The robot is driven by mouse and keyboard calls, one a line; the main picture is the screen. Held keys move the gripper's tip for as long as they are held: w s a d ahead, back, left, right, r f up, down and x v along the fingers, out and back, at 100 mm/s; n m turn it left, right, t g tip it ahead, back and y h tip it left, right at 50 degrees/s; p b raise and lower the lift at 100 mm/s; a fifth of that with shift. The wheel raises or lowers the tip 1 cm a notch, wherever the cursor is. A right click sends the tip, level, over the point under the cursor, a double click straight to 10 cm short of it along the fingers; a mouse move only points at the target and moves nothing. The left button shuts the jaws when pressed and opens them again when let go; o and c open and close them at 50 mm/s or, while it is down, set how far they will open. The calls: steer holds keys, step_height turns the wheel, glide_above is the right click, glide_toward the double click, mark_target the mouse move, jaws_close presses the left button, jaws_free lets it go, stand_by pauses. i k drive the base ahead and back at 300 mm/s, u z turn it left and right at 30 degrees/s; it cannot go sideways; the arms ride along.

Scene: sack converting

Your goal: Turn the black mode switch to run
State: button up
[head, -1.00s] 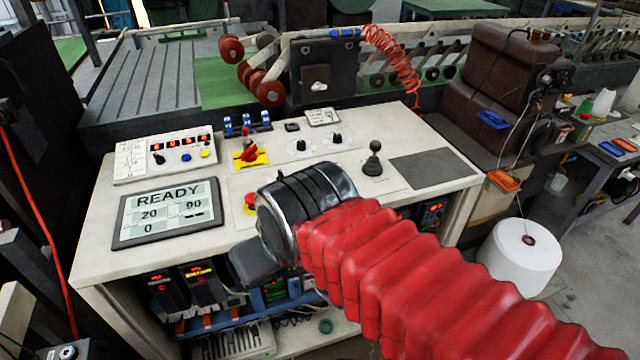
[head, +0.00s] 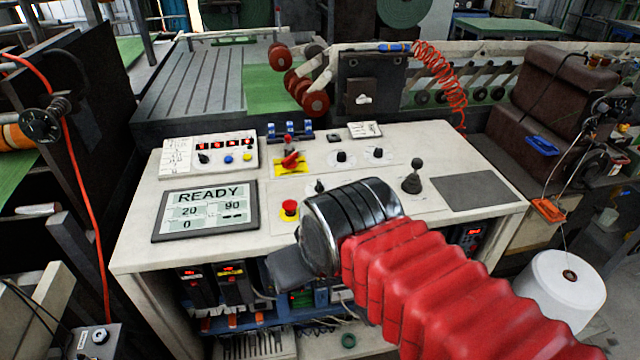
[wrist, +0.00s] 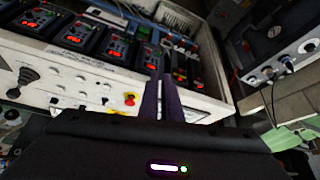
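The console top holds several black knobs, and I cannot read which one is the mode switch. One small black knob (head: 319,187) shows just behind my wrist, right of the red emergency button (head: 289,208) on its yellow base. Two more black knobs sit on white dials, a left one (head: 342,157) and a right one (head: 377,153). Another black knob (head: 203,158) is on the box with red digits. My gripper (wrist: 158,85) shows two dark fingers close together with nothing between them. It hangs in front of the console, apart from the knobs.
A display (head: 206,210) reads READY. A red-handled switch on a yellow plate (head: 289,163) and a black joystick (head: 413,177) rise from the console top (head: 150,240). Drives with red lights (head: 190,287) fill the open front. A white spool (head: 562,290) stands at right.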

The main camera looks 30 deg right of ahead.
mark_target(319, 188)
steer(key=k, duration=1.3)
steer(key=u, duration=0.3)
steer(key=i, duration=1.7)
steer(key=z, duration=0.35)
